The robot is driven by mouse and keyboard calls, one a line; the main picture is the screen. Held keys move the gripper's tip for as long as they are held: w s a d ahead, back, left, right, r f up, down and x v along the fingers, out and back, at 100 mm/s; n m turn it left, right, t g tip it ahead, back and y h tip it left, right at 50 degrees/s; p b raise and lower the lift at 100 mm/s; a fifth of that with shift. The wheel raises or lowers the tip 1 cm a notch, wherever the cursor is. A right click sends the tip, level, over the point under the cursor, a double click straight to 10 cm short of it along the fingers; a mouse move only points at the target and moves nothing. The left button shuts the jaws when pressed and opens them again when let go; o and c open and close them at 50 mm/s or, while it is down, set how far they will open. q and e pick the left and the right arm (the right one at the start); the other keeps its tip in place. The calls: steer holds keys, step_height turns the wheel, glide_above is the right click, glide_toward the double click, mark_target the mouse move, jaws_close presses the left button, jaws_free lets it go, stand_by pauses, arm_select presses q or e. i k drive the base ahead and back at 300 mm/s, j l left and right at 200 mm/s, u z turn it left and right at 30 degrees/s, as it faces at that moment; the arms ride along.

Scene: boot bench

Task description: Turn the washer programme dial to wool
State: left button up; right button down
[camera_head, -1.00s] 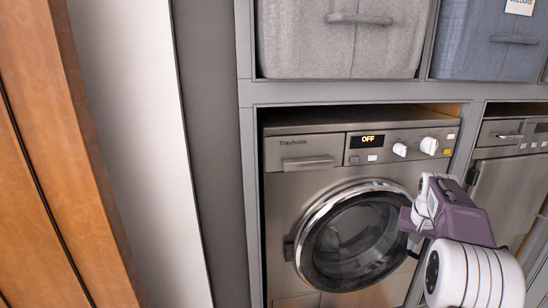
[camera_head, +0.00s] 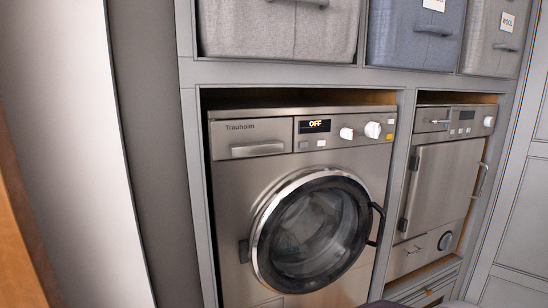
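The washer (camera_head: 228,185) is a steel front-loader marked Trauholm, set in a grey cabinet, with its round door (camera_head: 312,231) shut. Its display (camera_head: 314,126) reads OFF. Two white knobs sit to the right of the display: a smaller one (camera_head: 347,133) and a larger one (camera_head: 373,130) further right. Which programme the knobs point to is too small to tell. Neither gripper shows in the head view; only a dark sliver of what may be my arm is at the bottom edge.
A second steel appliance (camera_head: 440,180) stands in the bay to the right. A grey fabric bin (camera_head: 278,30), a blue bin (camera_head: 410,35) and another grey bin (camera_head: 497,38) sit on the shelf above. The space before the washer looks clear.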

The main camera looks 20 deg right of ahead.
mark_target(372, 129)
steer(key=l+z, duration=0.1)
steer(key=z, duration=1.2)
